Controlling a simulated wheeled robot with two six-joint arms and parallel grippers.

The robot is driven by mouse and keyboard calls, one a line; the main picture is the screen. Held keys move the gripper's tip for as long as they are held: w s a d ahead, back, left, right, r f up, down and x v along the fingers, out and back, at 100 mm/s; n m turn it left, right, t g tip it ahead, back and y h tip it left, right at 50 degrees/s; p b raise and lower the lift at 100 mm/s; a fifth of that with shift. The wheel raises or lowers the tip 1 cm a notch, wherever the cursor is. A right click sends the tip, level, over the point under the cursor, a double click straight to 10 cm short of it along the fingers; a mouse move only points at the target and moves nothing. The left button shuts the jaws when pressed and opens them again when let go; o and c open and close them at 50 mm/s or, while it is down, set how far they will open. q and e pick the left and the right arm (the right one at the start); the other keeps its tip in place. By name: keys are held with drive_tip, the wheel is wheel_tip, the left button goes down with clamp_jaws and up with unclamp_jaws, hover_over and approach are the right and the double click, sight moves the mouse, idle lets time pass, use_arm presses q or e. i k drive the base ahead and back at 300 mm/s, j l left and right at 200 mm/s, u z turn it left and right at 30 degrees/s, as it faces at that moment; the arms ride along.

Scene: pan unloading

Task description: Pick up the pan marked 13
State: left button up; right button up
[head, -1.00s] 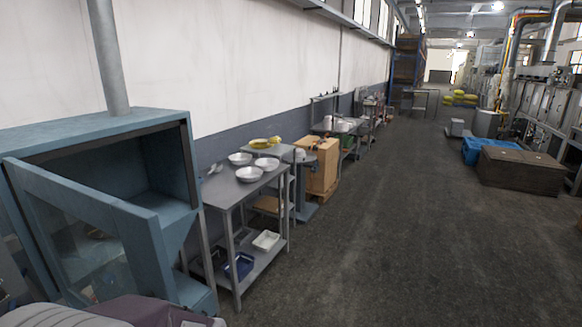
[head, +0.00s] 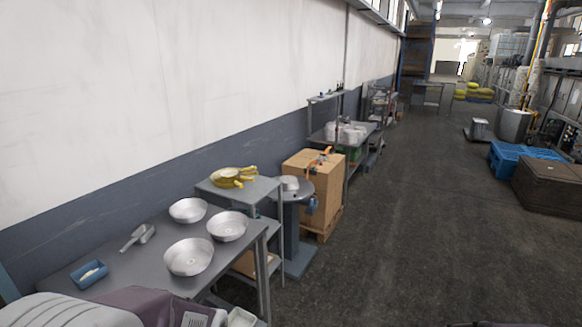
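Three silver metal pans stand on the grey metal table (head: 120,262) at the lower left in the head view. One pan (head: 188,210) is at the back, one pan (head: 227,226) is at the right, and one pan (head: 189,257) is nearest to me. Another round silver pan-like item (head: 290,183) sits on a grey pedestal stand (head: 296,215) farther on. No number can be read on any of them. Neither of my grippers is in view.
A scoop (head: 139,238) and a small blue tray (head: 89,274) lie on the table. A side table (head: 262,190) with yellow items (head: 232,177) and stacked cardboard boxes (head: 315,190) stand beyond.

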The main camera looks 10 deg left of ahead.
sight(188, 211)
drive_tip(key=i+u, duration=0.1)
drive_tip(key=i, duration=0.5)
drive_tip(key=i+l+u, duration=0.1)
drive_tip(key=i, duration=0.5)
drive_tip(key=i+l, duration=0.15)
drive_tip(key=i, duration=0.4)
drive_tip(key=u, duration=2.65)
drive_tip(key=i, duration=0.5)
